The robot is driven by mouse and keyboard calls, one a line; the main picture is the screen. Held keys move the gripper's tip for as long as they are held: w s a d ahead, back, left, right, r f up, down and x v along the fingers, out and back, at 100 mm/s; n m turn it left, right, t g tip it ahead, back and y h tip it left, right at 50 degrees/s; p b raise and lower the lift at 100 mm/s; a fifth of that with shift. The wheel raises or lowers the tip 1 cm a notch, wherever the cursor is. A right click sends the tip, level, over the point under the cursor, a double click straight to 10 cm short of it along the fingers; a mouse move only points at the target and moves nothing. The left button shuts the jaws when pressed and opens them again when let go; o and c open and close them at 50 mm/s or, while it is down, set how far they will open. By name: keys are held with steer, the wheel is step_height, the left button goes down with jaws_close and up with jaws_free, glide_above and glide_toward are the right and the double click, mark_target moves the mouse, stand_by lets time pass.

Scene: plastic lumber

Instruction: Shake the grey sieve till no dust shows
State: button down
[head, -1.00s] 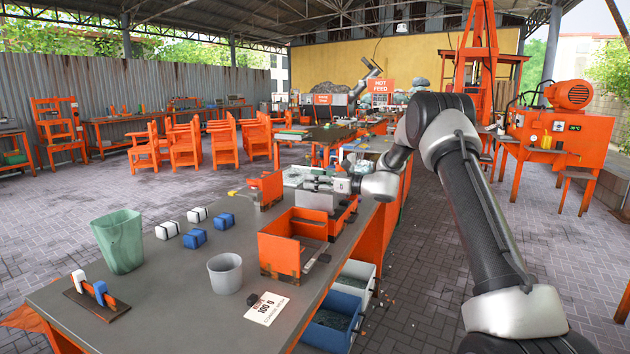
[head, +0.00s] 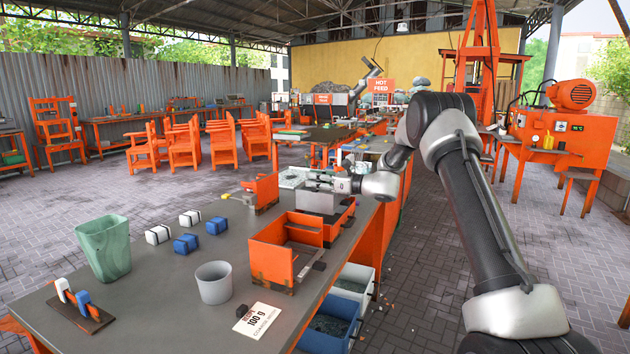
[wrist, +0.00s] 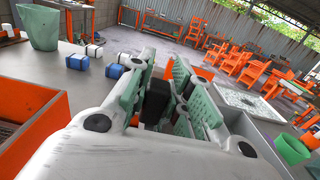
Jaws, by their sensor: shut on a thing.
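My gripper (head: 316,181) is over the bench's far right part, its fingers pointing left in the head view. In the wrist view its green-padded fingers (wrist: 165,95) close around a dark handle-like piece (wrist: 155,100). A grey sieve (head: 292,178) with a pale speckled face lies just beyond the fingertips, and it also shows at the right of the wrist view (wrist: 248,102). Whether the dark piece is joined to the sieve is hidden by the fingers. The pale specks may be dust or the mesh itself; I cannot tell. A grey box (head: 318,201) stands below my gripper.
An orange open box (head: 275,262) and a grey cup (head: 213,283) stand nearer on the bench (head: 160,300). A green bin (head: 103,248), several small white and blue blocks (head: 186,244) and a 100 g card (head: 263,320) are also there. Bins (head: 330,325) stand below right.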

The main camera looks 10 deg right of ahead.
steer(key=c, duration=1.3)
jaws_free()
steer(key=v, duration=1.2)
